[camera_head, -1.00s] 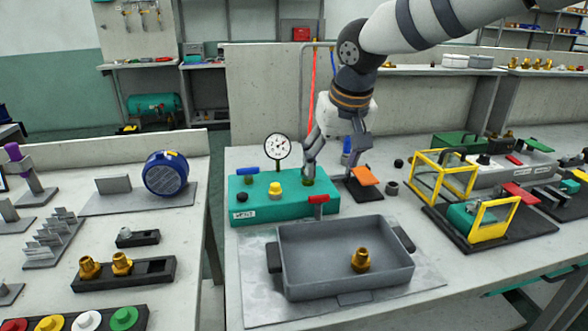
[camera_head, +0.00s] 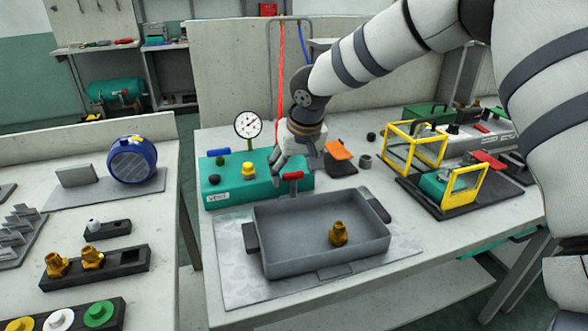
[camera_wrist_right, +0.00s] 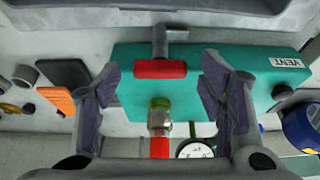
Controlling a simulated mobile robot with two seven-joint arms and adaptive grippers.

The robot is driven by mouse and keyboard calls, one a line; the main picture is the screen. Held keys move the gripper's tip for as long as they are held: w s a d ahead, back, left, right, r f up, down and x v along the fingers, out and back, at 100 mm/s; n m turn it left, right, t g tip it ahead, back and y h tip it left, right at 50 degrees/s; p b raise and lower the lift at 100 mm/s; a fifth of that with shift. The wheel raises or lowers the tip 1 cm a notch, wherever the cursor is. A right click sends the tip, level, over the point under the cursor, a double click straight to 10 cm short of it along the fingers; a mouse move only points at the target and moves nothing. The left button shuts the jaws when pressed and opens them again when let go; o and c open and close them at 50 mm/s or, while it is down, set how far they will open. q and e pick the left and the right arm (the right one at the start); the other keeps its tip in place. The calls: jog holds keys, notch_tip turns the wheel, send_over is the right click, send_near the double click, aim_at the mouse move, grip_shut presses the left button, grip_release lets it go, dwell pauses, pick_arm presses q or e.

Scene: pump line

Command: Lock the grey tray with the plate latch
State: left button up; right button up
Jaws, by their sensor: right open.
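The grey tray (camera_head: 272,262) sits on a light metal plate (camera_head: 232,275) at the table front, with a brass fitting (camera_head: 338,233) inside. Dark blocks stand at its left side (camera_head: 251,238) and right side (camera_head: 375,205); I cannot tell which part is the plate latch. A red handle on a grey stem (camera_head: 292,176) is at the front of the teal box (camera_head: 230,190), behind the tray. My right gripper (camera_head: 297,165) is open and empty just above this handle. In the right wrist view the red handle (camera_wrist_right: 160,69) lies between the open fingers (camera_wrist_right: 160,80). My left gripper is out of view.
Yellow frames (camera_head: 412,150) stand farther right. A gap separates the left table (camera_head: 160,215).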

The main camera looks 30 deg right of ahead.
jog(key=c, duration=1.2)
jog(key=shift+o, duration=0.2)
